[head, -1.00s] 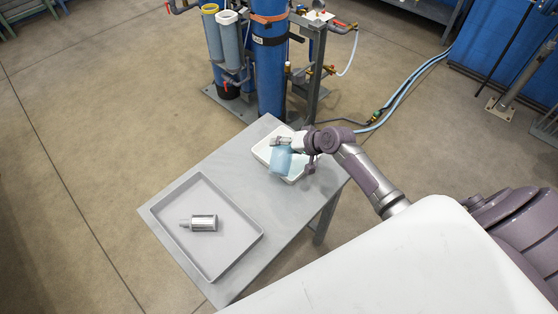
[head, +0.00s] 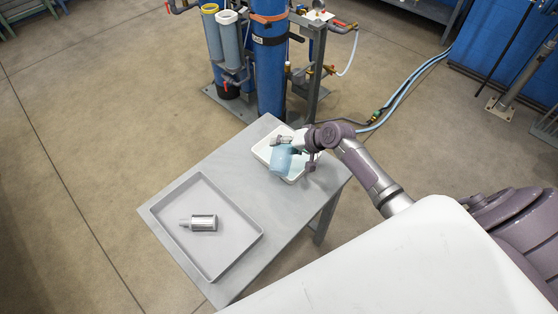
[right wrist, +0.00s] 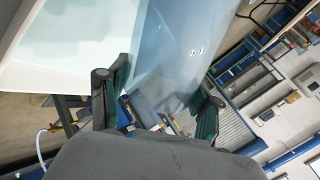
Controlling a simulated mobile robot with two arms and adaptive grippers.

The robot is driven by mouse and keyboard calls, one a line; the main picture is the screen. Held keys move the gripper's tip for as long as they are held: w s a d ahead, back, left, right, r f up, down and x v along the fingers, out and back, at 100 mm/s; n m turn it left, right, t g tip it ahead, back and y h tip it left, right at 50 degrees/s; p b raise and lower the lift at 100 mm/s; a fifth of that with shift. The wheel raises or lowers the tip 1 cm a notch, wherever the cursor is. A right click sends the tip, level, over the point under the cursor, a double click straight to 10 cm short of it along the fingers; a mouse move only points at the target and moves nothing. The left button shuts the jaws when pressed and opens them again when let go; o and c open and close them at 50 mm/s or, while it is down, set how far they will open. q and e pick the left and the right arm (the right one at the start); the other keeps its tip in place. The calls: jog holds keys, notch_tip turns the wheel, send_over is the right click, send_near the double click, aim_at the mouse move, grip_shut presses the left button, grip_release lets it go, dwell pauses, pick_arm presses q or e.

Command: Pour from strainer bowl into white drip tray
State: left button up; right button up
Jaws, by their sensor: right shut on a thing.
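The strainer bowl (head: 281,159) is a see-through light blue vessel, tipped on its side over the white drip tray (head: 261,154) at the back of the table. My right gripper (head: 290,141) is shut on it. In the right wrist view, the bowl (right wrist: 165,55) lies between the two dark fingers (right wrist: 157,90). The tray's white wall (right wrist: 45,79) fills the upper left there, with pale blue liquid inside. I cannot tell whether liquid is still leaving the bowl. My left gripper is out of view.
A shallow grey tray (head: 166,228) on the near left of the grey table (head: 240,170) holds a silver cylinder (head: 203,223). The table is bare between the two trays. A blue column (head: 270,75) with pipework stands just behind the table.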

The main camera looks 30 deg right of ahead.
dwell(0.4)
jog(key=shift+w+d+f+g, duration=0.1)
jog(key=shift+w+f+g, duration=0.05)
jog(key=shift+f+g, duration=0.25)
jog(key=shift+m+y, duration=0.3)
dwell(0.3)
jog(key=shift+w+d+f+g+b, duration=0.1)
jog(key=shift+f+g+b, duration=0.2)
jog(key=shift+b, duration=0.15)
dwell(0.5)
jog(key=r+p, duration=0.1)
jog(key=r+t+p, duration=0.1)
jog(key=r+p, duration=0.1)
jog(key=shift+s+a+p, duration=0.3)
jog(key=shift+p, duration=0.1)
jog(key=shift+s+r+n+t+h, duration=0.1)
jog(key=shift+r+n+t+h, duration=0.05)
jog(key=shift+n+t+h, duration=0.25)
